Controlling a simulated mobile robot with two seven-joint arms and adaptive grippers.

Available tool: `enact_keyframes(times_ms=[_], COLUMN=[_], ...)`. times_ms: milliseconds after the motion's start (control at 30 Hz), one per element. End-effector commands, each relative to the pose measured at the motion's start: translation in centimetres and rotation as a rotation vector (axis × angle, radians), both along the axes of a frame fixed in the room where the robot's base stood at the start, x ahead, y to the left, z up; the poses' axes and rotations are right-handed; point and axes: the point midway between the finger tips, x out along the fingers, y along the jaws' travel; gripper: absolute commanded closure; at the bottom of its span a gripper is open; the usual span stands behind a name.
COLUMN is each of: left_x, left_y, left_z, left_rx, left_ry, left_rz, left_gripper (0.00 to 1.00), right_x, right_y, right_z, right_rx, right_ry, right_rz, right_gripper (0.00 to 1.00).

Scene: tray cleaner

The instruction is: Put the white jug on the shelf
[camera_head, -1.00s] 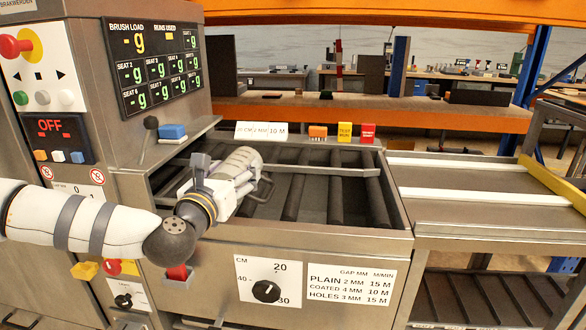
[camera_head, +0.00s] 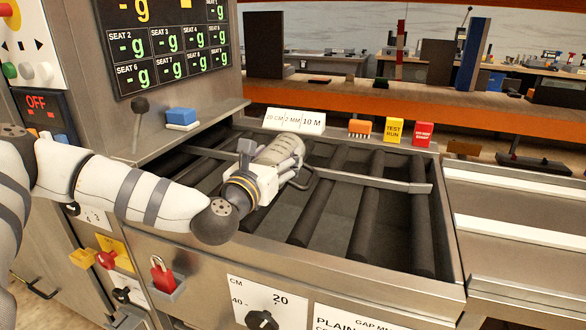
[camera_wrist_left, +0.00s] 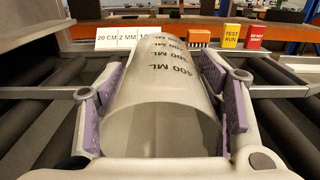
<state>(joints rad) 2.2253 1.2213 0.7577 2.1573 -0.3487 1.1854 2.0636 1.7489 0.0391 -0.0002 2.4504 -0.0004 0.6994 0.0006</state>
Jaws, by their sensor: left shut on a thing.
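My left gripper (camera_head: 270,168) is over the roller bed of the tray cleaner. In the left wrist view, its purple-padded fingers (camera_wrist_left: 164,108) stand on either side of a pale jug (camera_wrist_left: 160,125) marked "400 ML" and are shut on it. The jug lies along the view with its far part rising between the fingers. In the head view, its pale grey body (camera_head: 286,148) shows just beyond the gripper, partly hidden by it. An orange-edged shelf (camera_head: 385,118) runs behind the machine. My right gripper is not in view.
The cleaner's metal rim (camera_head: 380,278) and a crossbar (camera_head: 385,185) surround dark rollers. A "20 CM 2 MM 10 M" card (camera_head: 295,120), an orange block (camera_head: 360,128), a yellow card (camera_head: 394,130) and a red card (camera_head: 423,134) stand along its back edge. Dark boxes (camera_head: 263,45) stand on the shelf.

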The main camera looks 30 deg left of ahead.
Motion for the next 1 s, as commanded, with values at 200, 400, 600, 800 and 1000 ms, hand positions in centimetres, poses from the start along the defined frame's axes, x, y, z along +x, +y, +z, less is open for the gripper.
enact_keyframes(times_ms=[200, 400, 600, 800, 1000], left_x=[-0.1, 0.0, -0.1, 0.0, -0.1], left_y=[0.1, 0.1, 0.1, 0.1, 0.1], left_z=[-3.9, -3.6, -4.0, -3.9, -3.6], left_rx=[0.0, 0.0, 0.0, 0.0, 0.0], left_ry=[0.009, 0.005, 0.005, 0.005, 0.003], left_rz=[0.002, 0.002, 0.002, 0.002, 0.002], left_gripper=[0.8, 0.8, 0.26, 0.15, 0.15], right_x=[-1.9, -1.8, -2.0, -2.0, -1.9], right_y=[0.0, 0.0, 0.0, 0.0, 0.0], right_z=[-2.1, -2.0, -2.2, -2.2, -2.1], right_rx=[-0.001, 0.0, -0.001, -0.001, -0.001], right_ry=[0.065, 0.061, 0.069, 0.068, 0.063], right_rz=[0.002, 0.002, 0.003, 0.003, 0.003], right_gripper=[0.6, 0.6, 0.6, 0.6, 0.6])
